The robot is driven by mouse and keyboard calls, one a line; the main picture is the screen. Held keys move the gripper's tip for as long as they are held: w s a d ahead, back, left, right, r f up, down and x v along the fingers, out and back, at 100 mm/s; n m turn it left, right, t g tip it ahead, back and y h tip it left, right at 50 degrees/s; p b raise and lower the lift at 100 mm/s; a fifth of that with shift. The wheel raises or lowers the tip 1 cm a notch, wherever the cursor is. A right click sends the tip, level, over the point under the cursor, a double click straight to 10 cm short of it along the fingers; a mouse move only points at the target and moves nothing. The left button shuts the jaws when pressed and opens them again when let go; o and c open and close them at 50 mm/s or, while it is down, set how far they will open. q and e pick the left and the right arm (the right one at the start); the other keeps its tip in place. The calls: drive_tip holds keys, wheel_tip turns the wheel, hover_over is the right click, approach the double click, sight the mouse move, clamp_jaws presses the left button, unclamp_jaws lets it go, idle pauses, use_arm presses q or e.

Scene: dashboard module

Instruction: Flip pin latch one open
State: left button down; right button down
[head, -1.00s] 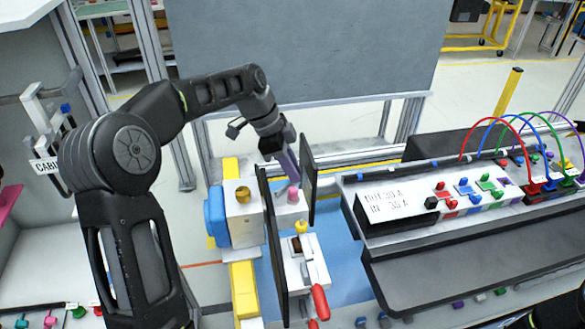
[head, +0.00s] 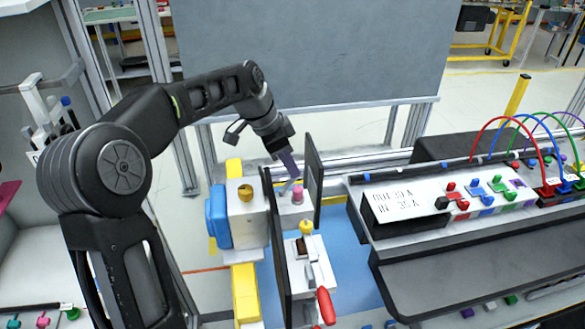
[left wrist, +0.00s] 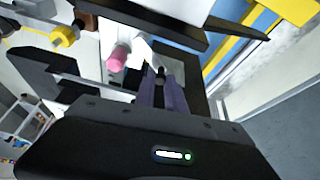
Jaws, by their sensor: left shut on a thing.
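My left gripper (head: 292,172) reaches down between two dark upright plates, just behind a pink knob (head: 297,194) on a white block. In the left wrist view its two purple-grey fingers (left wrist: 160,82) are shut on a small grey piece, taken as the pin latch (left wrist: 160,72), beside the pink knob (left wrist: 119,57). The fingers hide most of this piece. In the head view a short grey bar shows slanting below the fingertips. My right gripper is not in view.
The dark plates (head: 313,182) stand close on both sides of the fingers. A yellow knob (head: 306,228) and a red-handled lever (head: 325,305) are nearer the front. A white box with a yellow knob (head: 245,194) stands left. A cabled panel (head: 405,205) lies right.

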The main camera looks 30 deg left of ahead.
use_arm(q)
drive_tip(key=shift+a, duration=0.1)
drive_tip(key=c, duration=1.4)
unclamp_jaws()
drive_tip(key=shift+r, duration=0.1)
drive_tip(key=b+v, duration=0.1)
drive_tip(key=v, duration=0.6)
drive_tip(key=shift+r, duration=0.35)
drive_tip(key=shift+s+f, duration=0.1)
